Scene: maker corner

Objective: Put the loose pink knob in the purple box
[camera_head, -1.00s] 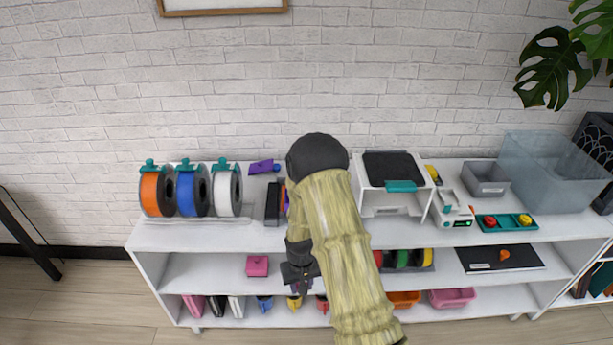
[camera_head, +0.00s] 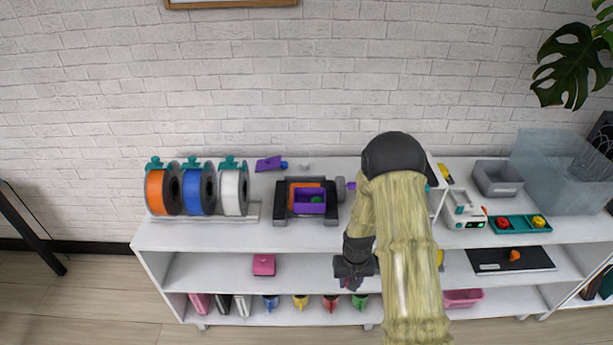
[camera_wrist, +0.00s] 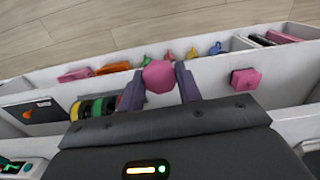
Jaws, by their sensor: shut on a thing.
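The pink knob (camera_wrist: 159,76) is held between the two fingers of my gripper (camera_wrist: 160,90), in the wrist view. In the head view my gripper (camera_head: 352,284) is in front of the shelf unit, lower than its top board. The small open purple box (camera_head: 310,208) is on the top board, up and to the left of my gripper, within a dark frame-like machine. Something green lies inside the box. The purple box cannot be made out in the wrist view.
Filament spools (camera_head: 232,193) stand left of the purple box. My arm hides much of the white machine (camera_head: 436,200) to its right. A closed pink box (camera_head: 264,265) sits on the middle shelf. Several coloured bins, including a pink one (camera_head: 463,298), are on the lowest shelf.

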